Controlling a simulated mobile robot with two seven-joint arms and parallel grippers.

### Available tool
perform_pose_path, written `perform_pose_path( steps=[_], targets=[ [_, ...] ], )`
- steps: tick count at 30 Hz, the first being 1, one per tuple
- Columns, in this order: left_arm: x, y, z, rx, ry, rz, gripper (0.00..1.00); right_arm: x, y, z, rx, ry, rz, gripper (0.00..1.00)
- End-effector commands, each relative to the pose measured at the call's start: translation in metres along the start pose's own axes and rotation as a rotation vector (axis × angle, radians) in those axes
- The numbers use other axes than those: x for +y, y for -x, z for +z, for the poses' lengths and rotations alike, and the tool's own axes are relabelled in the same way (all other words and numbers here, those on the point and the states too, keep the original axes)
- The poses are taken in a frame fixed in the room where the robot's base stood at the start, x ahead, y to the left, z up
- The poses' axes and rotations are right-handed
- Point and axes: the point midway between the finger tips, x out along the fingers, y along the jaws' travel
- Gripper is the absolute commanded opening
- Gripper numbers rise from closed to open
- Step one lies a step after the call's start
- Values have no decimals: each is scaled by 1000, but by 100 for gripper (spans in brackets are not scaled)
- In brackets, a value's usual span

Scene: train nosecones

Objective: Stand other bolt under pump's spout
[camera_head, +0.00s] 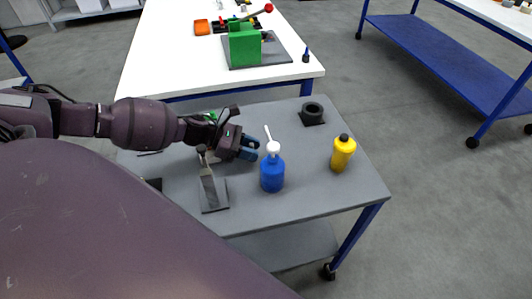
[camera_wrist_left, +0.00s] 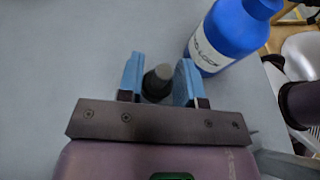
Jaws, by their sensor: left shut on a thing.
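The blue pump bottle (camera_head: 272,175) stands upright on the grey cart, with a white pump head whose spout (camera_head: 268,132) points away and slightly left. Its labelled blue body shows at the upper right of the left wrist view (camera_wrist_left: 228,38). My left gripper (camera_head: 250,148) is low over the cart, just left of and behind the bottle. Its blue fingers (camera_wrist_left: 158,75) are shut on a dark grey, round-topped piece, seemingly the bolt (camera_wrist_left: 157,84). In the head view the gripper hides this bolt. My right gripper is not in view.
A yellow bottle (camera_head: 342,153) stands right on the cart, and a black ring on a block (camera_head: 312,112) behind. A small dark upright piece (camera_head: 306,56) stands on the white table (camera_head: 175,45), near a green block (camera_head: 244,45).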

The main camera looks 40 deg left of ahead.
Motion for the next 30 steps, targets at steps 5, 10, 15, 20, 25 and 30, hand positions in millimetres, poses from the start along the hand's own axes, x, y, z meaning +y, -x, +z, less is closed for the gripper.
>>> perform_pose_path(
  steps=[5, 10, 15, 20, 25, 30],
  targets=[
    [0, -10, 2, -4, -2, -2, 9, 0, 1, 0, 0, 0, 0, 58],
    [0, -32, 13, -4, -3, -1, 9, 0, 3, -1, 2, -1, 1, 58],
    [0, -42, 4, 1, 2, 0, 9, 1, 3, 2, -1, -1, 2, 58],
    [0, -43, 2, 0, 0, 0, 9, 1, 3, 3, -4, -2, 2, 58],
    [0, -43, 2, 0, 0, 0, 9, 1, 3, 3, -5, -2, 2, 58],
    [0, -44, -1, 0, 1, 0, 38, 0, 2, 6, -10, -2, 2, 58]
  ],
)
